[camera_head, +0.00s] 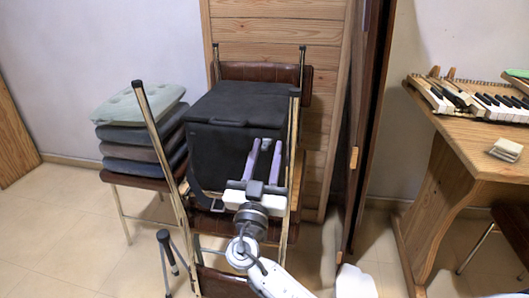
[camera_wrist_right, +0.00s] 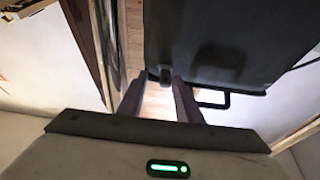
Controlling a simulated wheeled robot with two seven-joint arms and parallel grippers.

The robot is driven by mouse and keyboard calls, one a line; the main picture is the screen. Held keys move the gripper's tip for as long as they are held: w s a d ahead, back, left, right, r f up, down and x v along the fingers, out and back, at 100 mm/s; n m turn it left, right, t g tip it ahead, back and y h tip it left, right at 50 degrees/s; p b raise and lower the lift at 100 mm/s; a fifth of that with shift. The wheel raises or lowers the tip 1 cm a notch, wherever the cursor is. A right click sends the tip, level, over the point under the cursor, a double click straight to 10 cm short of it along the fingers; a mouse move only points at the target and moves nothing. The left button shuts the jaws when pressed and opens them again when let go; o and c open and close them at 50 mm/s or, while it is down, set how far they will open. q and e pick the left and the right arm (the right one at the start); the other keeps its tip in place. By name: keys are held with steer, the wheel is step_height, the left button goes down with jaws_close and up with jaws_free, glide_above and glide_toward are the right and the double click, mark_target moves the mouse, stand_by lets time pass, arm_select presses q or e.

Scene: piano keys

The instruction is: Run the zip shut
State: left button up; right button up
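A black soft bag (camera_head: 228,108) with a boxy shape sits on a brown chair, and its lid looks closed. It fills the upper right of the right wrist view (camera_wrist_right: 215,38). A small dark tab (camera_wrist_right: 166,74) at the bag's edge may be the zip pull; I cannot tell for sure. My right gripper (camera_head: 266,147) is in front of the bag's front side, with its two fingers apart. In the wrist view its fingertips (camera_wrist_right: 158,82) are close to the tab, with nothing clearly held. The zip line itself is not clear. My left gripper is not seen.
Stacked cushions (camera_head: 140,125) lie on a chair to the left. Chair posts (camera_head: 158,130) rise beside the bag on both sides. A wooden panel (camera_head: 325,70) stands behind. A wooden desk (camera_head: 455,135) with piano keys (camera_head: 490,105) is at the right.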

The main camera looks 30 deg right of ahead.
steer(key=shift+a, duration=0.1)
steer(key=b+v, duration=0.1)
steer(key=v, duration=0.9)
steer(key=shift+f, duration=0.1)
